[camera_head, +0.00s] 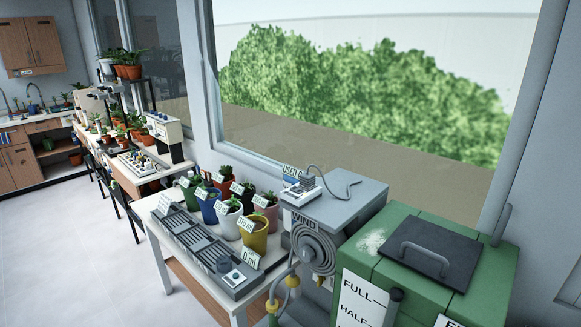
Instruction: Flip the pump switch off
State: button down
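My gripper is not in this view. No switch labelled as the pump's can be made out. A green tank (385,272) at the lower right has a dark lid (432,258) with a handle and a white FULL and HALF level label (358,298). A grey cabinet (345,205) stands beside it, with a coiled grey hose (312,247) on its front. A small panel with a round part (234,277) sits at the near end of a slotted grey tray (193,247); I cannot tell what it controls.
A white table (150,215) holds several coloured pots with seedlings, including a yellow pot (255,233). A small device (301,191) with a cable lies on the grey cabinet. More benches with plants run toward the back left. The pale floor (70,260) at left is clear.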

aim_at(298, 191)
jog(key=i+j+z, duration=0.15)
jog(key=i+j, duration=0.5)
jog(key=i, duration=0.2)
jog(key=i+j+z, duration=0.15)
jog(key=i+j, duration=0.6)
jog(key=i, duration=0.05)
